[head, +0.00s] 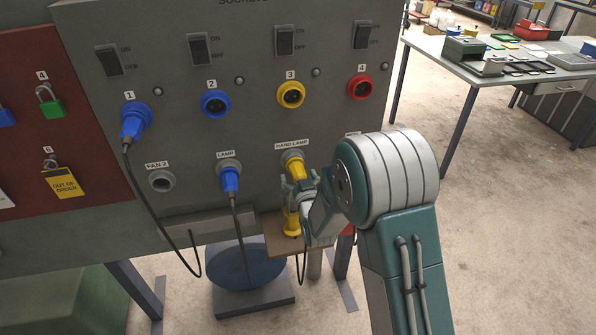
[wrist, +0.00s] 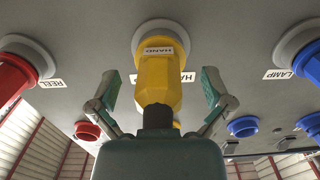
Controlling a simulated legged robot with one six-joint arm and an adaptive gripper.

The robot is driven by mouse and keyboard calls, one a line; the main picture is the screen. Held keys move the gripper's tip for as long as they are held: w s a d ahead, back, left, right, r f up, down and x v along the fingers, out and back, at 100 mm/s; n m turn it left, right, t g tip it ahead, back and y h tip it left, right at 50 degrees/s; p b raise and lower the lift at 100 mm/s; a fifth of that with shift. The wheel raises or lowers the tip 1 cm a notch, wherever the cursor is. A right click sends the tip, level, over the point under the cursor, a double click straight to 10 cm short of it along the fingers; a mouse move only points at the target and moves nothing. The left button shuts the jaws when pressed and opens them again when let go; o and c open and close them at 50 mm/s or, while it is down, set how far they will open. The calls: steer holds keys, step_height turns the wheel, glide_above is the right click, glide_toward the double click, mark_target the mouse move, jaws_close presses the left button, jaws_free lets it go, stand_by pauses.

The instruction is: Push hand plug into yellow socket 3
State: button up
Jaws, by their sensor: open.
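The yellow hand plug (head: 291,218) sits in the grey holder labelled HAND LAMP, on the lower row of the panel. Its cable hangs below it. In the wrist view the plug (wrist: 158,75) shows its HAND label and points into the round grey holder (wrist: 160,27). My gripper (head: 300,190) is at the plug. Its fingers (wrist: 158,85) stand open, one on each side of the plug, with gaps visible in the wrist view. Yellow socket 3 (head: 291,94) is on the upper row, above the holder, and looks empty. My gripper hides part of the plug in the head view.
Blue socket 2 (head: 215,103) and red socket 4 (head: 361,87) flank socket 3. A blue plug (head: 135,122) is in socket 1. A blue lamp plug (head: 230,181) and a red plug (wrist: 12,75) are in neighbouring holders. A brown ledge (head: 275,233) lies below.

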steer(key=shift+w+r, duration=0.5)
steer(key=shift+w, duration=0.05)
jaws_close()
steer(key=shift+s, duration=0.6)
steer(key=shift+v, duration=1.8)
steer(key=shift+s+d+f, duration=0.15)
steer(key=shift+s, duration=0.25)
steer(key=shift+s, duration=0.1)
steer(key=shift+v, duration=2.45)
